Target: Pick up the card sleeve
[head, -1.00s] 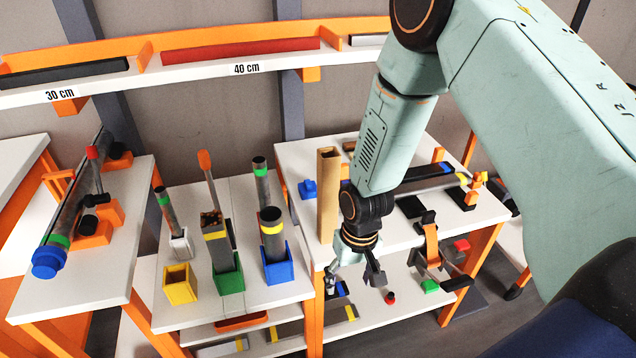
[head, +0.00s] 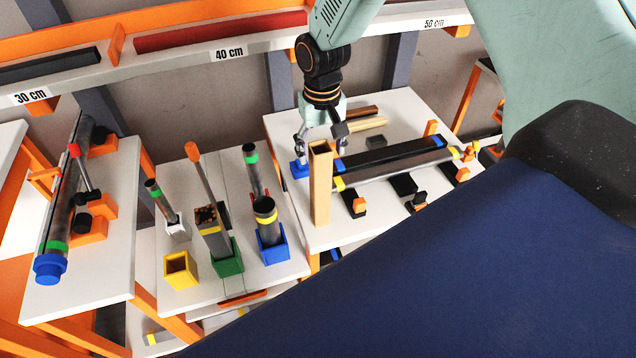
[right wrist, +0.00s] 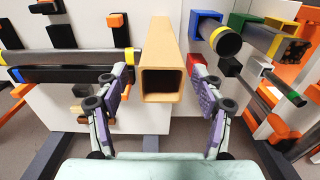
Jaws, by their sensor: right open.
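The card sleeve (head: 320,190) is a tan, hollow square tube standing upright at the front left edge of the right-hand white table. My right gripper (head: 321,151) is open, with its fingers to either side near the sleeve's top end in the head view. In the right wrist view the sleeve (right wrist: 160,50) shows its open end between the two spread fingers (right wrist: 160,92). A gap shows on both sides, so neither finger appears to touch it. My left gripper is not in view.
Dark and grey tubes (head: 395,165) lie on holders right of the sleeve. A blue block (head: 298,169) sits just left of it. On the middle table, tubes stand in a green holder (head: 228,262) and a blue holder (head: 273,255), beside an empty yellow one (head: 181,271).

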